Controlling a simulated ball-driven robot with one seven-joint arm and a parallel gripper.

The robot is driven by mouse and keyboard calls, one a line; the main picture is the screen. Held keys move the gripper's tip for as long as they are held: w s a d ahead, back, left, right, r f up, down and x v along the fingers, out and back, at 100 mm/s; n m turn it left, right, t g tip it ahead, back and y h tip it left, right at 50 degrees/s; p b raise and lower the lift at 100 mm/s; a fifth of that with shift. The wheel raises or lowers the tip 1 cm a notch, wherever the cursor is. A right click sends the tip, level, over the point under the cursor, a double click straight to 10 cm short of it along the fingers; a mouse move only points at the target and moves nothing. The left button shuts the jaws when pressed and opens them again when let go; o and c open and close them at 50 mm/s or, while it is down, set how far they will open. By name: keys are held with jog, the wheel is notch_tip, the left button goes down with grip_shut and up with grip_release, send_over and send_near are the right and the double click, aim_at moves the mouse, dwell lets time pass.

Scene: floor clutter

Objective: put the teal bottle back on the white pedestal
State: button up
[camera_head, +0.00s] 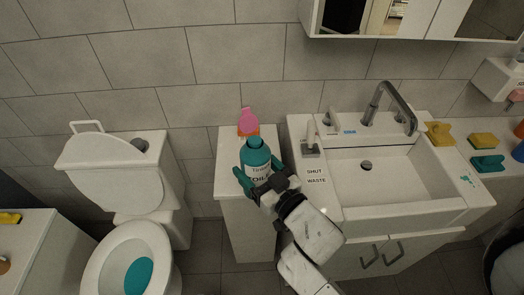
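The teal bottle (256,158), with a white label, is upright over the top of the white pedestal (232,150), which stands between the toilet and the sink. My gripper (266,181) reaches in from the lower right, with its teal fingers around the lower part of the bottle. The left finger appears against the bottle's left side. Part of the gripper covers the bottle's lower right, so I cannot tell whether both fingers press on it. The bottle's base is hidden, so I cannot tell whether it rests on the pedestal.
A pink and orange bottle (248,121) stands behind the teal one on the pedestal. The toilet (130,240) is at left. The sink cabinet (385,170), with a tap (385,100), is at right. Sponges (482,140) and other items line the right side.

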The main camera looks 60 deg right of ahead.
jog(key=shift+d+r, duration=0.15)
jog(key=shift+d, duration=0.2)
jog(key=shift+w+d+f, duration=1.5)
jog(key=shift+w+f, duration=0.2)
jog(key=shift+f, duration=0.45)
jog(key=shift+w+d+f, duration=1.5)
jog(key=shift+w+f, duration=0.2)
jog(key=shift+f, duration=0.45)
jog(key=shift+w+d+f, duration=1.5)
jog(key=shift+w+f, duration=0.2)
jog(key=shift+f, duration=0.45)
jog(key=shift+f, duration=0.2)
jog(key=o, duration=1.3)
